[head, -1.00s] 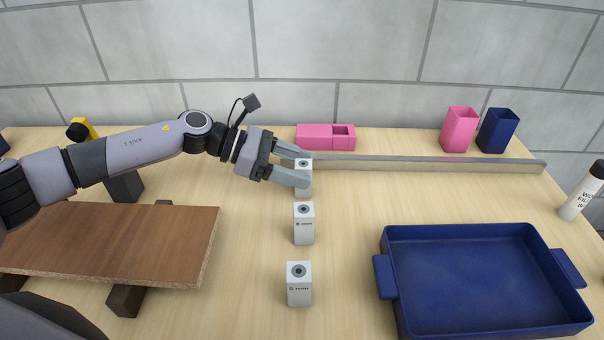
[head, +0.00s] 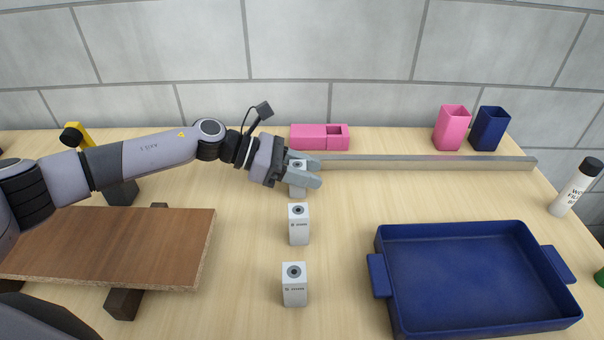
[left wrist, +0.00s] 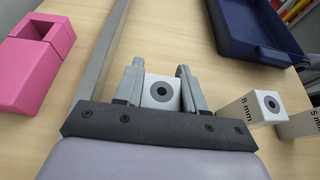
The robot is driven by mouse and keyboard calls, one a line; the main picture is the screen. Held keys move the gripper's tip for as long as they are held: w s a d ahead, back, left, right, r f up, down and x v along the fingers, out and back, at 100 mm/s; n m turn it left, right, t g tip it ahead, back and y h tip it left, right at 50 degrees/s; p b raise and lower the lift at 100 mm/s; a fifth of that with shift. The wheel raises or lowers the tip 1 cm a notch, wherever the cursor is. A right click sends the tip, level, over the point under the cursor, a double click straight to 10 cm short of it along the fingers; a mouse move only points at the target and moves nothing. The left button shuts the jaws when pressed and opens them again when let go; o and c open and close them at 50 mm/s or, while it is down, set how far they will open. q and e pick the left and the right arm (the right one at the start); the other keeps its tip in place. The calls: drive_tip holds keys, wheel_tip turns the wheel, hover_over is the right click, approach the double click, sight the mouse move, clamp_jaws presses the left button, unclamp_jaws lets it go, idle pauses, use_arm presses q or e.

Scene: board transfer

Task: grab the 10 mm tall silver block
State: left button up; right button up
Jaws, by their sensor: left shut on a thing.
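The farthest of three silver-white blocks (head: 297,165) stands upright on the table in the head view. My left gripper (head: 317,171) is shut on it, with one finger on its far side and one on its near side. In the left wrist view the held block (left wrist: 162,92) sits between the fingers, and its top with a dark ring shows. Its label is hidden, so I cannot read its height. The middle block (head: 299,226) is marked 8 mm in the left wrist view (left wrist: 248,110). The nearest block (head: 294,286) is marked 5 mm there. My right gripper is out of view.
A long grey bar (head: 430,162) lies just behind the held block. A pink box (head: 308,137) is behind that. A blue tray (head: 380,265) stands front right, a brown board (head: 120,245) on supports at left. Pink (head: 452,128) and blue (head: 490,129) cups stand at the back.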

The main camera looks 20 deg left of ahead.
use_arm(q)
wheel_tip(320, 180, up, 20)
drive_tip(key=shift+b, duration=0.45)
